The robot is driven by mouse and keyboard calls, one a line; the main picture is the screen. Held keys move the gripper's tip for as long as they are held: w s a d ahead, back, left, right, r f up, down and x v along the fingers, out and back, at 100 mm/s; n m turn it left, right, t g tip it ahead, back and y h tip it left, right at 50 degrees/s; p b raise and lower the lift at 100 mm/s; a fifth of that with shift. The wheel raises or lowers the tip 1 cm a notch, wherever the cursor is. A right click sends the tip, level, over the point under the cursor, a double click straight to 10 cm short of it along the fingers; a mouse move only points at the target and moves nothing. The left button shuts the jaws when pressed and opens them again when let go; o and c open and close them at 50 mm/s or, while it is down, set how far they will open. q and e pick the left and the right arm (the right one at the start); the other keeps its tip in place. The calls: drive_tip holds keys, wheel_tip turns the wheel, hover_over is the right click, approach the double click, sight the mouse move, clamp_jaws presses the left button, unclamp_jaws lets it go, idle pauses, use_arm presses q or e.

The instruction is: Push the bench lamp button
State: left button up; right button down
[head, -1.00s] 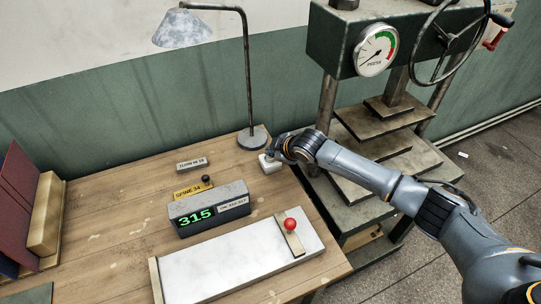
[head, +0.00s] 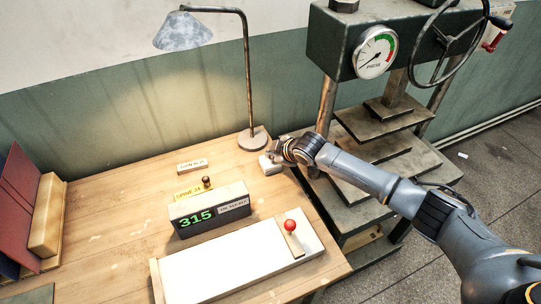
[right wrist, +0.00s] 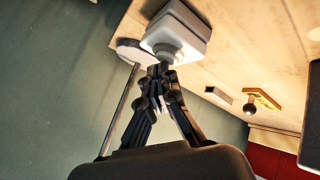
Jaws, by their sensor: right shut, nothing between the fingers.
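The bench lamp (head: 183,31) stands at the back of the wooden bench, its shade at the top left of a bent dark pole. The bench below it is brightly lit. The lamp's small white button box (head: 267,167) sits at the bench's right edge, in front of the round lamp base (head: 252,139). My right gripper (head: 277,153) is shut and empty at this box. In the right wrist view its fingertips (right wrist: 161,75) are close at the face of the white box (right wrist: 183,28); I cannot tell if they touch. My left gripper is not in view.
A display block reading 315 (head: 208,211), a yellow tag (head: 187,194) and a white label (head: 192,166) are on the bench. A white board with a red-knobbed lever (head: 290,226) lies in front. A press (head: 345,70) stands right of the bench.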

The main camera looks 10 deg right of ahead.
drive_tip(key=shift+r, duration=0.15)
wheel_tip(320, 180, up, 6)
drive_tip(key=p, duration=0.5)
drive_tip(key=shift+r+p, duration=0.1)
drive_tip(key=shift+p, duration=0.3)
